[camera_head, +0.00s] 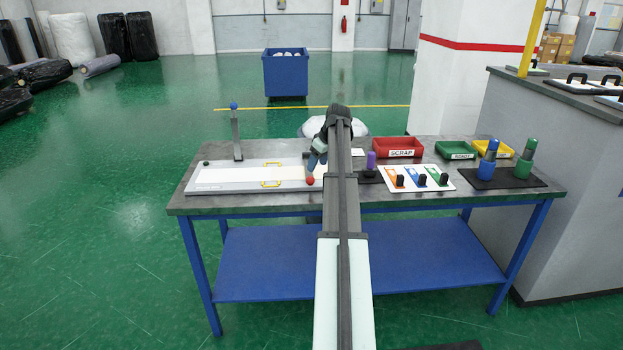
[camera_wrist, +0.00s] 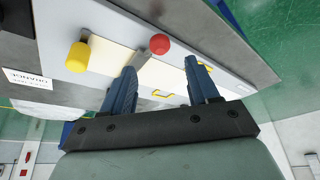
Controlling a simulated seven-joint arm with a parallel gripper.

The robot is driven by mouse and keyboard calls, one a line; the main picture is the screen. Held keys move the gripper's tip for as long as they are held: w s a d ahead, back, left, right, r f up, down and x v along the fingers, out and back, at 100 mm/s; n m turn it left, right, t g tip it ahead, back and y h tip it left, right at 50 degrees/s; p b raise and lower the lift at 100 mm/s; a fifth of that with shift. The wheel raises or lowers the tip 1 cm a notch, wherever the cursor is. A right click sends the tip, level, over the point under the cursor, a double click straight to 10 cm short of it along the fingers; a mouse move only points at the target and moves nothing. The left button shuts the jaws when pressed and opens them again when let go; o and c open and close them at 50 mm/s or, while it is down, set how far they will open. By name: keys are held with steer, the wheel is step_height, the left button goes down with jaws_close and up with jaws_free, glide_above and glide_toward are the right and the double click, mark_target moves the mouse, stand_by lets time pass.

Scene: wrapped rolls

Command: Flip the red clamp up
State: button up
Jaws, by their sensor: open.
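The red clamp's round red knob (camera_head: 310,181) sits low at the right end of the white board fixture (camera_head: 215,188). In the wrist view the red knob (camera_wrist: 160,43) is just beyond the space between my fingertips, with a grey metal lever running from it. My gripper (camera_head: 314,163) is above and close to the knob. In the wrist view my gripper (camera_wrist: 163,70) has its two blue fingers apart with nothing held. I cannot tell the exact gap to the knob. My arm hides part of the fixture's right end in the head view.
A clamp with a blue knob (camera_head: 234,105) stands upright at the fixture's back. A green knob (camera_head: 206,163) lies low at left. A yellow knob (camera_wrist: 78,57) is near the red one. A purple-topped item (camera_head: 371,160) and white tool board (camera_head: 418,178) stand right of my arm.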

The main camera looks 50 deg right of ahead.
mark_target(311, 178)
steer(key=x, duration=0.8)
steer(key=shift+f, duration=0.2)
steer(key=shift+c, duration=0.2)
jaws_close()
